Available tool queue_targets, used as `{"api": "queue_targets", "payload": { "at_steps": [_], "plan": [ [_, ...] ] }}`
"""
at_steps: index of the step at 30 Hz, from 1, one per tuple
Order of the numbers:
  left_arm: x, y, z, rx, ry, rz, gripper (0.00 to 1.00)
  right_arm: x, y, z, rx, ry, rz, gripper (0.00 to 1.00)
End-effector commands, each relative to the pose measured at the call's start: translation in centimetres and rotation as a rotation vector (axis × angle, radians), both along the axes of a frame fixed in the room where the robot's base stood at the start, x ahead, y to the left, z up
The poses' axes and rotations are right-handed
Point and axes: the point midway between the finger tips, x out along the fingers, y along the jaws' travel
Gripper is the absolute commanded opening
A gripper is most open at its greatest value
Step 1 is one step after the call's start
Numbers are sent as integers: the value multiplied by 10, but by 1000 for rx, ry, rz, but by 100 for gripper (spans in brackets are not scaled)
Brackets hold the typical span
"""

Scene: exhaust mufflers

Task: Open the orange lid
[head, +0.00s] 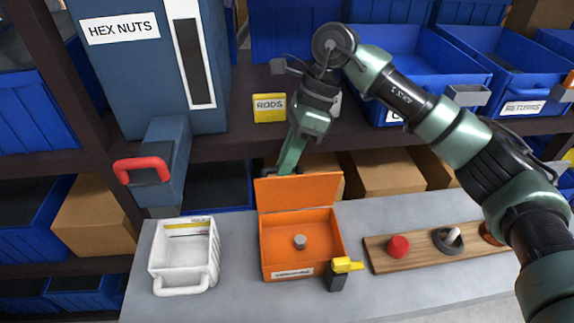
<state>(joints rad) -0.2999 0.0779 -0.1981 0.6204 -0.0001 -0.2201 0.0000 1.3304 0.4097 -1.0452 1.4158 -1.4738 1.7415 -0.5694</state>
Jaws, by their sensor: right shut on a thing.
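An orange box (266,256) stands on the grey table. Its orange lid (299,192) is raised at the back, so the inside shows. A small grey cylinder (300,241) lies in the box. My right gripper (285,170) reaches down from above and behind, shut on the upper edge of the lid near its left end. The fingertips are small and partly hidden behind the lid. My left gripper is not in view.
A white container with a handle (184,252) stands left of the box. A yellow-and-black thing (342,272) is at its front right corner. A wooden board (420,252) with red and dark pieces lies to the right. Shelves with blue bins (430,65) are behind.

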Motion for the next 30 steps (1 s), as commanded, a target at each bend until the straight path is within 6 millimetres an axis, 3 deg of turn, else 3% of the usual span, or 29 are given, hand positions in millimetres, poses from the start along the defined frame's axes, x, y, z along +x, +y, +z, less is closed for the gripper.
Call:
{"api": "queue_targets", "payload": {
  "at_steps": [1,15,16,18,30],
  "plan": [
    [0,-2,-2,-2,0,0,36,1,-2,-8,-11,3,-5,0],
    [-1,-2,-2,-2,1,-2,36,3,-2,-7,-9,1,-8,0],
    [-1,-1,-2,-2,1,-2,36,3,-2,-7,-9,1,-8,15],
    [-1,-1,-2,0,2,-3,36,3,-2,-6,-8,1,-7,34],
    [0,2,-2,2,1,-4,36,2,0,-2,-2,-2,-3,34]
  ]
}}
